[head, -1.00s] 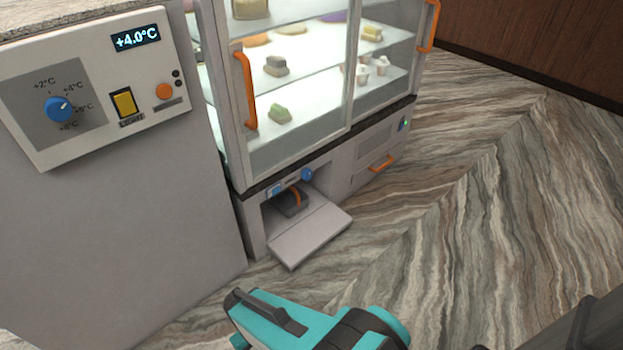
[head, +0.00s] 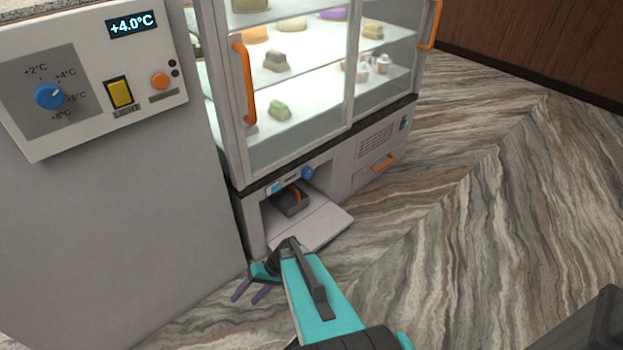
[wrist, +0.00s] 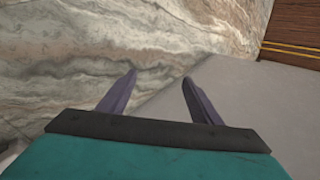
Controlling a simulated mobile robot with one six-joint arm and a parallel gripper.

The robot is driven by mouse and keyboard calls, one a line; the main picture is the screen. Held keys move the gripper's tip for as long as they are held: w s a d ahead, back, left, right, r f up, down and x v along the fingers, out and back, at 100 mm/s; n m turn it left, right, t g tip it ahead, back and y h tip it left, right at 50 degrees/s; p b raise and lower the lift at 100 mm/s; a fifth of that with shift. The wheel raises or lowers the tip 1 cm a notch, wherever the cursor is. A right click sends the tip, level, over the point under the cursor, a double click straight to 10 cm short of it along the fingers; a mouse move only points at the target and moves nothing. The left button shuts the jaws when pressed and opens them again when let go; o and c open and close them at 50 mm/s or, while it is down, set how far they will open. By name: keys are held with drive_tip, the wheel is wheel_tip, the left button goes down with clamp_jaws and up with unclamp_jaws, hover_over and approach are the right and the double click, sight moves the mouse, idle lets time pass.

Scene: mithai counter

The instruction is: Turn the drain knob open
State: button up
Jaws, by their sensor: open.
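The drain knob appears to be the small blue knob (head: 307,173) at the top of the open recess under the glass display case, in the head view. A blue-and-white label sits to its left. My gripper (head: 250,292) is low in front of the recess, left of the lowered flap, apart from the knob. Its two purple fingers are spread and empty. In the wrist view my gripper (wrist: 159,85) is open with nothing between the fingers, facing marbled floor and a grey panel. The knob does not show in the wrist view.
The lowered flap (head: 318,226) juts out below the recess. A dark tray with an orange handle (head: 291,200) sits inside. The grey control cabinet (head: 120,200) stands close on the left, with a blue temperature dial (head: 48,96). Marbled floor (head: 480,220) is open on the right.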

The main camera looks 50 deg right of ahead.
drive_tip(key=w+d+r+m+t+b, duration=0.1)
drive_tip(key=w+d+r+t, duration=0.15)
drive_tip(key=d, duration=0.35)
drive_tip(key=w+d+r+m+t, duration=0.1)
drive_tip(key=w+d+t, duration=0.2)
drive_tip(key=d, duration=0.3)
drive_tip(key=m+t+h+b, duration=0.3)
drive_tip(key=m+t+h, duration=0.1)
drive_tip(key=t+h, duration=0.5)
approach(310, 174)
drive_tip(key=s+d+y, duration=0.1)
drive_tip(key=s, duration=0.4)
drive_tip(key=shift+w+f+t, duration=0.1)
drive_tip(key=shift+f+t, duration=0.05)
drive_tip(key=shift+t, duration=0.1)
drive_tip(key=shift+w, duration=0.1)
drive_tip(key=w+b, duration=0.2)
drive_tip(key=w, duration=1.1)
drive_tip(key=shift+w+a+b, duration=0.15)
drive_tip(key=shift+w+b, duration=0.2)
drive_tip(key=shift+c, duration=0.4)
